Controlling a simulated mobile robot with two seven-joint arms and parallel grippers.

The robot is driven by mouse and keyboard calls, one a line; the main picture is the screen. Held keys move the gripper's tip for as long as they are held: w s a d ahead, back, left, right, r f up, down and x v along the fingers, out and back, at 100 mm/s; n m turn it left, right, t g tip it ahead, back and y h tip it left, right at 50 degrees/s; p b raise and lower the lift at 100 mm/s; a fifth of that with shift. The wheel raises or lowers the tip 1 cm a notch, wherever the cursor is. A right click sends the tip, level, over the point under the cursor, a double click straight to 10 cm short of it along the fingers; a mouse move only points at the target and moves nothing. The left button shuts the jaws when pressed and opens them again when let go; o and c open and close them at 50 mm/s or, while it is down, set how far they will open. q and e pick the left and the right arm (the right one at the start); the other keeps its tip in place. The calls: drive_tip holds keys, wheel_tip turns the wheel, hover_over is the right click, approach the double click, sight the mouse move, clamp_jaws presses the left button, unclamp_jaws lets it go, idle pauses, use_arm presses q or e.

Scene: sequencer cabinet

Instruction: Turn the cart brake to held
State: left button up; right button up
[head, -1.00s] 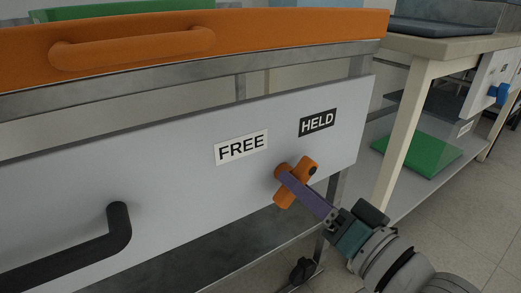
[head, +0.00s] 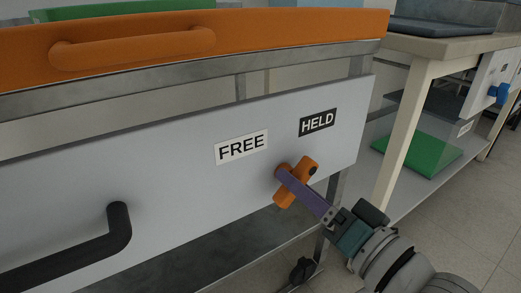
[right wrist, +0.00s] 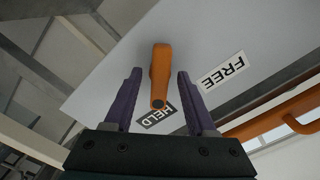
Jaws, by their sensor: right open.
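The cart brake is an orange handle (head: 308,167) on the cart's grey panel (head: 180,190), below the HELD label (head: 316,122) and right of the FREE label (head: 241,147). A dark dot marks its upper end, which tilts up and right toward HELD. My right gripper (head: 281,172) is at the handle, partly covering its middle. In the right wrist view the handle (right wrist: 160,72) lies between the open purple fingers (right wrist: 155,85), with a gap on both sides. The dotted end lies near the HELD label (right wrist: 157,117). My left gripper is not in view.
A black bar handle (head: 118,230) sticks out at the panel's lower left. An orange tray with a handle (head: 130,47) is on top of the cart. A bench (head: 418,80) with a green item (head: 418,153) on its lower shelf stands at right.

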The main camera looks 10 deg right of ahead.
drive_tip(key=p+v, duration=0.3)
drive_tip(key=v, duration=0.7)
drive_tip(key=s+a+r+n+g+h+p, duration=0.1)
drive_tip(key=a+r+n+g+p, duration=0.15)
drive_tip(key=r+p, duration=1.05)
drive_tip(key=s+a+r+n+g+h+p, duration=0.1)
drive_tip(key=a+r+n+g+p, duration=0.2)
drive_tip(key=r+p, duration=0.95)
drive_tip(key=s+d+r+n+g+h+p, duration=0.1)
drive_tip(key=s+d+r+g+p, duration=0.2)
drive_tip(key=r+p, duration=0.6)
drive_tip(key=s+d+r+g+h+p, duration=0.1)
drive_tip(key=s+r+g+h+p, duration=0.1)
drive_tip(key=s+r+p, duration=0.6)
drive_tip(key=s+d+r+n+g+h+p, duration=0.1)
drive_tip(key=s+d+r+g+p, duration=0.15)
drive_tip(key=r+p, duration=0.75)
wheel_tip(320, 180, up, 37)
drive_tip(key=p, duration=3.5)
drive_tip(key=shift+f, duration=0.2)
drive_tip(key=shift+w+d, duration=0.15)
